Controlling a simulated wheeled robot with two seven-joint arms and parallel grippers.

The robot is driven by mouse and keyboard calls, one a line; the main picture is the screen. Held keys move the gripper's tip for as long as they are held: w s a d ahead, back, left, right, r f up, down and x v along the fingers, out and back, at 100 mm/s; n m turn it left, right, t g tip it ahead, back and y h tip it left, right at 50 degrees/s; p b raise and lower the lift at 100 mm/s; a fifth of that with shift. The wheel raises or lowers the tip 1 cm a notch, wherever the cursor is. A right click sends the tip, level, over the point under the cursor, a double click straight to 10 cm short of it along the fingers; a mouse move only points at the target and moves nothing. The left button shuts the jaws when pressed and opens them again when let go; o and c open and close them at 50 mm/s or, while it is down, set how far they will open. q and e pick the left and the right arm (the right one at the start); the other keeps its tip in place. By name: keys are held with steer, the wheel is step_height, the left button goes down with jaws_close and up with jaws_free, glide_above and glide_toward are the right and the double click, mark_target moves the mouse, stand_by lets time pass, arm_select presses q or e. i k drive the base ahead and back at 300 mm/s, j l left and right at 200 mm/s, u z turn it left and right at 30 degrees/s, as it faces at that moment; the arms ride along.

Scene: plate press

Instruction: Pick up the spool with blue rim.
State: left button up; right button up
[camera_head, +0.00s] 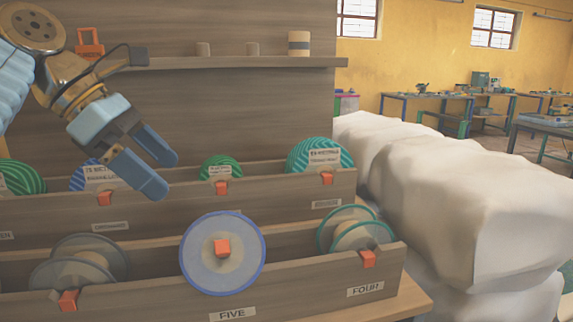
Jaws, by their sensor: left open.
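The spool with blue rim (200,262) is a pale, see-through disc in the front rack, above the label FIVE. My left gripper (160,176) comes in from the upper left. Its two blue-grey fingers are apart with nothing between them. It is above and to the left of the spool, over the back row, and does not touch the spool. My right gripper is not in view.
The front rack (310,284) also holds grey spools (95,258) at left and green-rimmed spools (356,235) at right. The back rack (265,196) holds green and blue wound spools. A shelf (230,63) runs above. White wrapped bulky blocks (470,190) stand at right.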

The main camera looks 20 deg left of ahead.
mark_target(222, 253)
steer(key=k+l, duration=0.35)
steer(key=l, duration=0.15)
steer(key=k+l, duration=0.4)
steer(key=l, duration=0.1)
